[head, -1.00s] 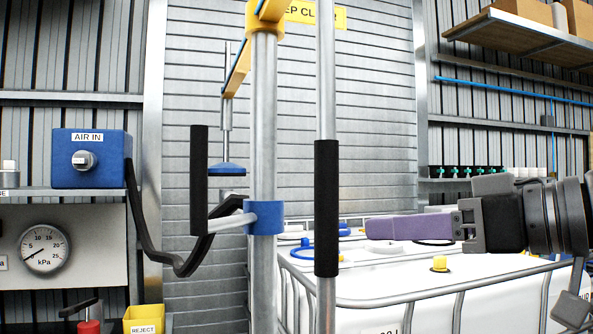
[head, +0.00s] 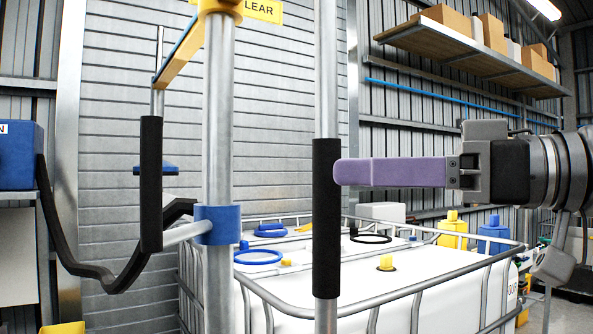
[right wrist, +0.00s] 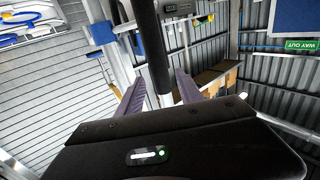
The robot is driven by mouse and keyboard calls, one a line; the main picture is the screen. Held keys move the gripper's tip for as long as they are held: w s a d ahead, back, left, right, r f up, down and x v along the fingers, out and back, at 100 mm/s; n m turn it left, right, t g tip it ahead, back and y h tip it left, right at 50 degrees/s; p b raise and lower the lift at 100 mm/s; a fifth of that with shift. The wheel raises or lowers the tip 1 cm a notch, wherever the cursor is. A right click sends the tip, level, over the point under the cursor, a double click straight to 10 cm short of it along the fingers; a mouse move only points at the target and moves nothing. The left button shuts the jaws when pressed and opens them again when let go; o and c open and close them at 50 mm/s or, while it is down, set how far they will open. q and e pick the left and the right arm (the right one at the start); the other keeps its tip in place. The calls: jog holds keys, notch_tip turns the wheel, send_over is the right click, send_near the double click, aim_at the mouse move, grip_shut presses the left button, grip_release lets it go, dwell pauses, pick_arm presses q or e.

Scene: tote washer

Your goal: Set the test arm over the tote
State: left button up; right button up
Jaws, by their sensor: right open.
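A blue collar (head: 217,225) on the post carries a side bar with a black grip (head: 151,185). A nearer upright rod has another black grip (head: 326,240). My right gripper (head: 340,172) has purple fingers, and their tips overlap this grip's right edge. In the right wrist view the fingers are open, with the grip (right wrist: 152,45) between them near the tips. The white caged tote (head: 430,268) stands behind. My left gripper is out of view.
A steel cage rail (head: 400,292) runs around the tote top, with a yellow cap (head: 386,262) and a blue ring (head: 258,256) there. A black hose (head: 105,285) sags at left. A shelf with boxes (head: 450,22) is high at right.

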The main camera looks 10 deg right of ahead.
jog(key=p+x, duration=0.1)
jog(key=x, duration=0.6)
jog(key=shift+w+a, duration=0.2)
jog(key=shift+a, duration=0.05)
jog(key=shift+f, duration=0.1)
grip_shut()
dwell(1.0)
